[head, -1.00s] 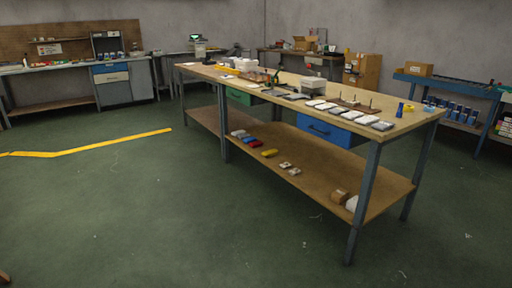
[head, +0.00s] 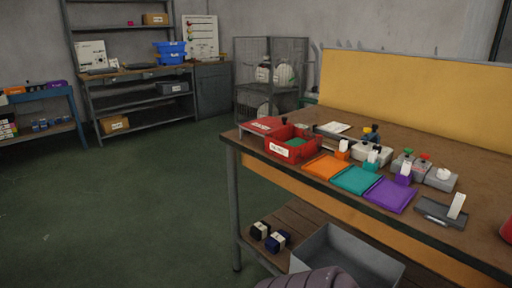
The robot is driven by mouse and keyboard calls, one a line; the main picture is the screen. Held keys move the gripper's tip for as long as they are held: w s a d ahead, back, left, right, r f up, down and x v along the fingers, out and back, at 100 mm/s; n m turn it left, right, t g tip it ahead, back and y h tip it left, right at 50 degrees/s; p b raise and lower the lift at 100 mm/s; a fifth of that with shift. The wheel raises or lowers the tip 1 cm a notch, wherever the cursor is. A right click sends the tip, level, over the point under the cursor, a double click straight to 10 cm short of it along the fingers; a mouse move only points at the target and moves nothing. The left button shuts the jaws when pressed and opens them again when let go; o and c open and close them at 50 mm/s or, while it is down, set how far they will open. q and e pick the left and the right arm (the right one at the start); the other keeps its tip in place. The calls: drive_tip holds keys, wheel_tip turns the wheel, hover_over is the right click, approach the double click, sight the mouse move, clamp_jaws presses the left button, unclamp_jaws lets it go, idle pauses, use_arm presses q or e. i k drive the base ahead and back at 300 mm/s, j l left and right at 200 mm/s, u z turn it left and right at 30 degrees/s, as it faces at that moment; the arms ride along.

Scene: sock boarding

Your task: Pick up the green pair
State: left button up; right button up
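No green pair can be made out with certainty. A red bin (head: 305,153) with a white label stands at the left end of the workbench (head: 470,160), and something green (head: 297,142) shows inside it, too small to identify. A teal mat (head: 356,180) lies flat between an orange mat (head: 325,167) and a purple mat (head: 390,195) along the front edge. A small block with a green top (head: 408,153) stands behind them. Neither of my grippers is in view.
A grey open box (head: 350,262) and dark small packs (head: 278,240) sit on the bench's lower shelf. A ribbed grey shape (head: 310,279), unclear, is at the bottom edge. A wire cage (head: 268,75) and shelving (head: 135,80) stand behind. The green floor at left is clear.

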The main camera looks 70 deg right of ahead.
sight(295, 142)
drive_tip(key=z, duration=2.55)
